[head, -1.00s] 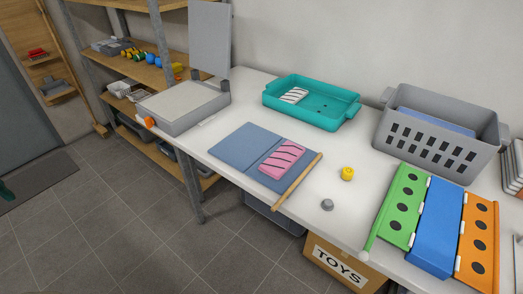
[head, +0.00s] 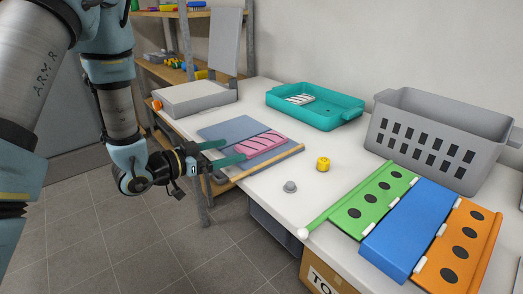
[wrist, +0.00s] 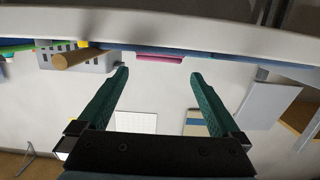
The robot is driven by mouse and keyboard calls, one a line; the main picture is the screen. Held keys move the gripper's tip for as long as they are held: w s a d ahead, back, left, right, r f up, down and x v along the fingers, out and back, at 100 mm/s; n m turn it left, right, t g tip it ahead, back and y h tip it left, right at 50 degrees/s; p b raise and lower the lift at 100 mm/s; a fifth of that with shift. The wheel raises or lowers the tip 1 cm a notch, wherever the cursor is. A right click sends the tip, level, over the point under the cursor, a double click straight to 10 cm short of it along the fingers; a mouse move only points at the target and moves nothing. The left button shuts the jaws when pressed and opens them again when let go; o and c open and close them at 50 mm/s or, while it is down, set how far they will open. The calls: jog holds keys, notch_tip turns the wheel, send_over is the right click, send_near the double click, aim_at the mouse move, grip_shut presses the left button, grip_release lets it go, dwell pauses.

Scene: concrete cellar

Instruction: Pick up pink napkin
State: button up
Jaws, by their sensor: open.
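The pink napkin (head: 264,145), folded and crossed by dark lines, lies on the blue folded mat (head: 230,128) near the table's front edge, beside a wooden rod (head: 262,164). My gripper (head: 233,151) is open and empty. In the head view its teal fingers point at the napkin from the left and overlap the mat. In the wrist view the open fingers (wrist: 158,73) point up the picture, and a thin strip of the pink napkin (wrist: 160,58) shows between and beyond their tips. I cannot tell how high the fingers are relative to the napkin.
A teal tray (head: 318,122) holding a striped white cloth (head: 301,99) stands behind. A yellow piece (head: 323,164) and a grey knob (head: 290,187) sit right of the rod. A grey basket (head: 440,125) and a green, blue and orange panel (head: 410,222) stand at right.

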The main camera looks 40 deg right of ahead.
jog(key=p, duration=0.1)
send_near(265, 140)
jog(key=shift+d+f, duration=0.15)
jog(key=shift+d, duration=0.3)
jog(key=shift+s+d+f+p, duration=0.15)
jog(key=shift+d+p, duration=0.25)
jog(key=shift+d, duration=0.65)
jog(key=shift+w+d+f+p, duration=0.15)
jog(key=shift+d+p, duration=0.3)
jog(key=shift+d, duration=0.6)
jog(key=shift+s+d+f+p, duration=0.15)
jog(key=shift+d+p, duration=0.25)
jog(key=shift+d, duration=0.7)
jog(key=c, duration=1.1)
